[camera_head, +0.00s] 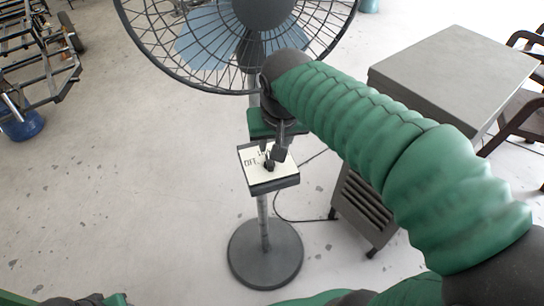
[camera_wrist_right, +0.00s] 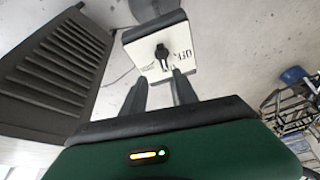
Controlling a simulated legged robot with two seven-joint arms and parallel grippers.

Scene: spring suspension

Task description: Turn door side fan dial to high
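The fan (camera_head: 262,12) stands on a round grey base (camera_head: 265,252). Its white control panel (camera_head: 256,177) sits on the pole and carries a black dial (camera_head: 268,164), with "OFF" printed to its left. In the right wrist view the dial (camera_wrist_right: 162,54) is seen face-on, and "OFF" reads sideways beside it. My right gripper (camera_head: 275,151) is at the panel, partly covering the dial in the head view. In the wrist view its two fingers (camera_wrist_right: 159,77) are apart and empty, with the dial just past their tips. Contact cannot be told.
A grey table (camera_head: 455,78) stands at the right with chairs (camera_head: 522,112) beside it. A slatted grey unit (camera_head: 364,208) stands right of the fan pole; a cable lies between. A metal frame (camera_head: 38,62) and blue bucket (camera_head: 22,126) are at the far left. Floor left of the fan is clear.

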